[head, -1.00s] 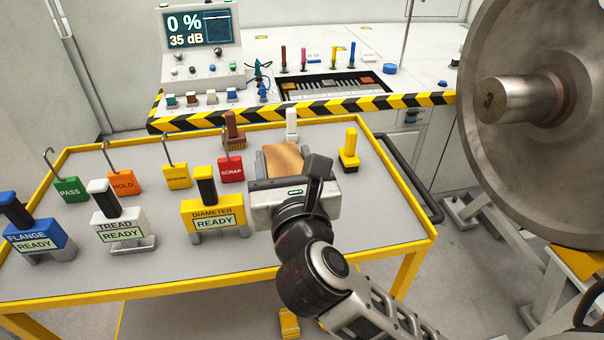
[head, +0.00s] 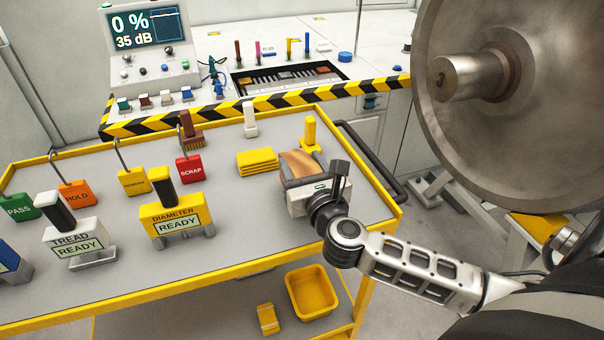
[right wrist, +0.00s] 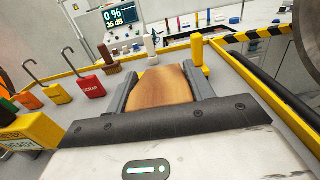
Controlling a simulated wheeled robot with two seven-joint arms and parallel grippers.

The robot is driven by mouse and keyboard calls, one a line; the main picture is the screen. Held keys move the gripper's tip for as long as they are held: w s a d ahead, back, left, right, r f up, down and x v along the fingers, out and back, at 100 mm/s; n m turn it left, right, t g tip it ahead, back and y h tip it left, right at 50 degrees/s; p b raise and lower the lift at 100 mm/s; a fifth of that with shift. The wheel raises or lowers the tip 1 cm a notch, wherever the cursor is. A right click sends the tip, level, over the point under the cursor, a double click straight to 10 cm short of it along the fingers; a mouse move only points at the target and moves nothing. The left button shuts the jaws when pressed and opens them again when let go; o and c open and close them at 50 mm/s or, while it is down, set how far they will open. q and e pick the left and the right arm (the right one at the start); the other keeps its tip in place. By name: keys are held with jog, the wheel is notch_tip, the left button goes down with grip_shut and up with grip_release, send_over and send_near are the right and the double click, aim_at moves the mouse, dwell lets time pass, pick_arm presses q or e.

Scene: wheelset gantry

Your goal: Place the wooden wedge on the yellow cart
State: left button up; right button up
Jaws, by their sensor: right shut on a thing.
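The wooden wedge (head: 299,164) is a light brown block between the fingers of my right gripper (head: 300,160), above or at the right part of the yellow-edged cart (head: 238,216). In the right wrist view the wedge (right wrist: 159,90) sits between both grey fingers (right wrist: 160,86), which are shut on it. I cannot tell whether the wedge touches the cart top. My left gripper is not in view.
A yellow stack (head: 257,161) lies left of the wedge and a yellow-handled tool (head: 311,132) stands just behind it. The diameter gauge (head: 177,215) and red scrap tag (head: 189,168) stand further left. A large steel wheel (head: 500,120) is at right. Bare cart top lies in front.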

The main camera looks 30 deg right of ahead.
jog(key=shift+f, duration=0.85)
jog(key=shift+f, duration=0.15)
jog(key=o, duration=1.3)
jog(key=shift+a+f, duration=0.1)
